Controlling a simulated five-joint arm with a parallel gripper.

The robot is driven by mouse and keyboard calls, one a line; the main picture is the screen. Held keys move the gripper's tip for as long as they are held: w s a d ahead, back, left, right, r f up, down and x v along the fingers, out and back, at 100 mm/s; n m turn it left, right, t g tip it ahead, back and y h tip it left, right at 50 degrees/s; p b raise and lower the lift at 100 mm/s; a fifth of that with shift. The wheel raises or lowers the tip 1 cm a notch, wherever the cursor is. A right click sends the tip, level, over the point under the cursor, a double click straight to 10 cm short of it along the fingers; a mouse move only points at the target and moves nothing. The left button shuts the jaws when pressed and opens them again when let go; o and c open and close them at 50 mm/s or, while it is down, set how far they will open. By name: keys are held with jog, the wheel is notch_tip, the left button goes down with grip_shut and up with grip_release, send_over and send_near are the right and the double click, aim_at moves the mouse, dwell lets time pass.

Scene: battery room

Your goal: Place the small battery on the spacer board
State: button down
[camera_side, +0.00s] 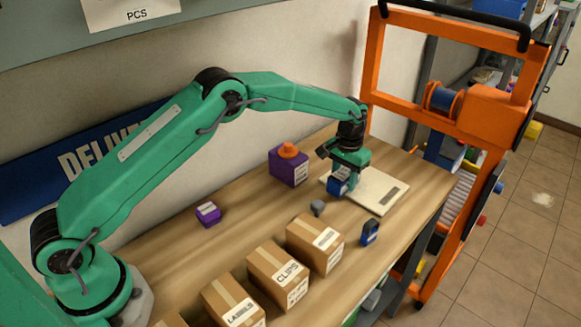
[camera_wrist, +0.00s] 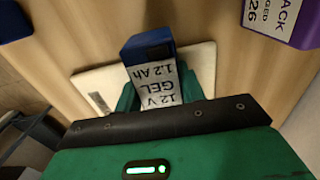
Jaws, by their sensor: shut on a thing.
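The small battery (camera_side: 338,182) is blue with a white label. In the wrist view the battery (camera_wrist: 150,47) reads "12 V 1.2 Ah GEL", upside down. My gripper (camera_side: 345,173) is shut on it, and the green jaws partly hide it. The spacer board (camera_side: 373,188) is a flat cream board with a dark strip, near the right end of the bench. The battery is over the board's left part; I cannot tell whether it touches. In the wrist view the board (camera_wrist: 203,62) shows on both sides of the battery.
A purple battery with an orange top (camera_side: 288,166) stands left of the board. A small purple block (camera_side: 207,214), a grey piece (camera_side: 317,208) and a blue block (camera_side: 369,233) lie nearby. Cardboard boxes (camera_side: 278,276) line the front. An orange frame (camera_side: 373,60) stands beyond the bench's right end.

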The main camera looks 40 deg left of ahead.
aim_at(345, 172)
jog(key=c, duration=0.9)
grip_release()
jog(key=shift+f, duration=0.15)
jog(key=shift+o, duration=0.2)
jog(key=shift+r, duration=0.2)
notch_tip(345, 172, up, 12)
jog(key=shift+f, duration=0.15)
